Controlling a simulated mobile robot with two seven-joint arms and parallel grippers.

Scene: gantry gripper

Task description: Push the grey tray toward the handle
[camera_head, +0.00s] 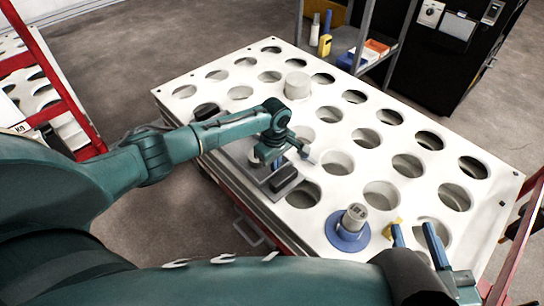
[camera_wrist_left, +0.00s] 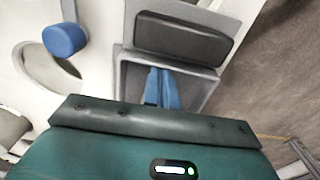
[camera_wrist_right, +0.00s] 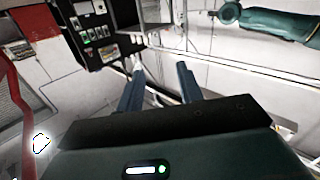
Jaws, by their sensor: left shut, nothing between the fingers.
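The grey tray (camera_head: 258,172) lies at the near-left edge of the white table, below my left arm in the head view. In the left wrist view the tray (camera_wrist_left: 125,85) is a shallow open box with a dark handle-like block (camera_wrist_left: 182,38) on its far end. My left gripper (camera_wrist_left: 160,86) is shut and empty, with its blue fingertips over or inside the tray's hollow; contact cannot be told. In the head view its fingers are mostly hidden. My right gripper (camera_head: 417,240) is open and empty at the table's near right; its spread fingers also show in the right wrist view (camera_wrist_right: 159,88).
The white table (camera_head: 325,205) has several round holes. A blue-based grey cylinder (camera_head: 354,218) stands near my right gripper, and a white cylinder (camera_head: 297,85) stands further back. A shelf (camera_head: 350,42) and dark machine (camera_head: 445,50) stand behind; red frames flank the table.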

